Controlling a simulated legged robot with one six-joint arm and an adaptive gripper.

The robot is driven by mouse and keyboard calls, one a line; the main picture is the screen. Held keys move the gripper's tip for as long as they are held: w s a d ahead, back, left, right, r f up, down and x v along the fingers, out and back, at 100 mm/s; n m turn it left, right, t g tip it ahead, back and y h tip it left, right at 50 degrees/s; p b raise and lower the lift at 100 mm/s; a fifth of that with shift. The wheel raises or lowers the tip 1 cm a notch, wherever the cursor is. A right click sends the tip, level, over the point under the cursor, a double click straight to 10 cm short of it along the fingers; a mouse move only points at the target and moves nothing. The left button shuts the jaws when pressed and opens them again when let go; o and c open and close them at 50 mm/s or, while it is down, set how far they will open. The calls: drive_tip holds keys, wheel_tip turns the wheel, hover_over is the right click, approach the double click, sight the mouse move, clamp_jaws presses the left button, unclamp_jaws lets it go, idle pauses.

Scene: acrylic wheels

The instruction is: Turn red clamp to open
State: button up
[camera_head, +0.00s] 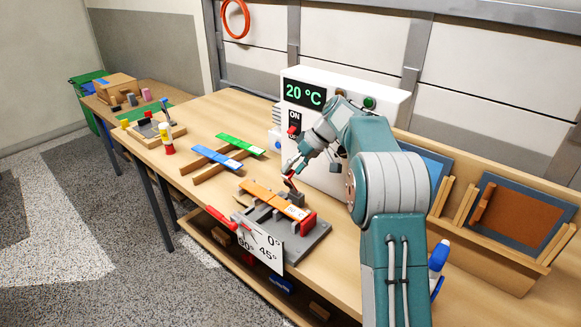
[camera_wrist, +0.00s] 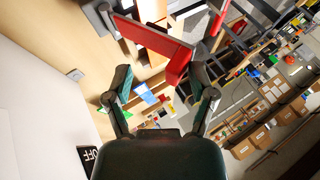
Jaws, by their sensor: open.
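A grey clamping fixture (camera_head: 300,248) stands on the workbench with an orange strip (camera_head: 268,198) lying across it. A red clamp lever (camera_head: 291,182) rises at its back, just below my gripper (camera_head: 293,166). In the wrist view the large red L-shaped part (camera_wrist: 165,48) lies ahead of the open fingers of my gripper (camera_wrist: 163,96), with its lower end toward the right finger. No grip on it shows. Another red handle (camera_head: 220,218) is at the fixture's front left, and a red block (camera_head: 307,223) is at its right.
An angle sign (camera_head: 260,246) hangs at the fixture's front. A white control box (camera_head: 318,120) reading 20 °C stands close behind my gripper. Green and blue strips (camera_head: 216,158) lie on wooden rails to the left. Framed panels (camera_head: 520,215) stand at the right.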

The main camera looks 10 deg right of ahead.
drive_tip(key=shift+d+f, duration=0.1)
drive_tip(key=shift+d, duration=0.05)
wheel_tip(320, 180, up, 10)
idle(0.6)
drive_tip(key=shift+r, duration=0.2)
